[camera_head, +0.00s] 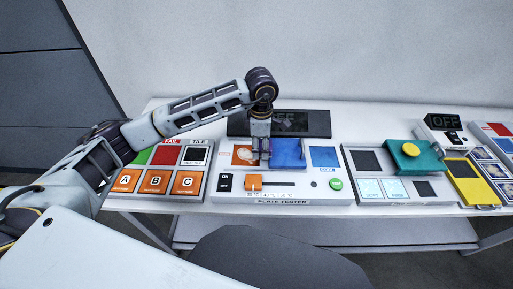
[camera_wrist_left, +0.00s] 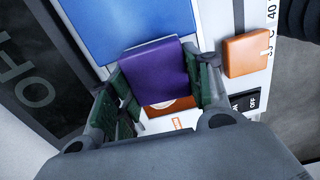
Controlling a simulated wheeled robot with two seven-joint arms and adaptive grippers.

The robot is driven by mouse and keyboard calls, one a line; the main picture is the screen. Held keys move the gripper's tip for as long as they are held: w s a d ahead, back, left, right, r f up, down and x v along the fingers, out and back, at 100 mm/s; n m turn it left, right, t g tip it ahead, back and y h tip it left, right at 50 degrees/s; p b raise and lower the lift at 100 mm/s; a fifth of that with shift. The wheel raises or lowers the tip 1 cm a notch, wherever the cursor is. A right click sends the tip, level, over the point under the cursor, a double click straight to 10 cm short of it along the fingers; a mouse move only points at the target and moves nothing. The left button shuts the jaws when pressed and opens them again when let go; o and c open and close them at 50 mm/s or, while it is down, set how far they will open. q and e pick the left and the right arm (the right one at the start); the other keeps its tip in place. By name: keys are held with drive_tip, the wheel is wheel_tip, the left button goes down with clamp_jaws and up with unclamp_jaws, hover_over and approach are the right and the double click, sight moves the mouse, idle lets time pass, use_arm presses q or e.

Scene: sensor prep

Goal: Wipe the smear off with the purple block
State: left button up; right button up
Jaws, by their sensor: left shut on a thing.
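My left gripper (camera_head: 261,160) reaches down over the plate tester (camera_head: 285,202). In the left wrist view, my left gripper (camera_wrist_left: 160,95) is shut on a purple block (camera_wrist_left: 156,70), held between its green-padded fingers. The block is over or on the panel beside a large blue square (camera_wrist_left: 130,22); contact is not clear. An orange pad (camera_head: 241,155) with a pale patch lies just left of the gripper in the head view; I cannot tell whether the patch is a smear. No smear can be made out for certain. My right gripper is out of view.
The tester has an orange slider (camera_head: 254,182) and a green button (camera_head: 336,184). A dark display (camera_head: 300,123) stands behind it. A panel with tiles A, B, C (camera_head: 156,182) is left; a teal block with a yellow knob (camera_head: 411,150) is right.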

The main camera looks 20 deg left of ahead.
use_arm(q)
drive_tip(key=shift+r+p, duration=0.3)
drive_tip(key=shift+r, duration=0.3)
drive_tip(key=shift+a+r+p, duration=0.3)
drive_tip(key=shift+r, duration=0.35)
drive_tip(key=shift+a, duration=0.1)
drive_tip(key=shift+r, duration=0.15)
drive_tip(key=shift+r+p, duration=0.5)
drive_tip(key=shift+r, duration=0.85)
drive_tip(key=shift+r, duration=0.1)
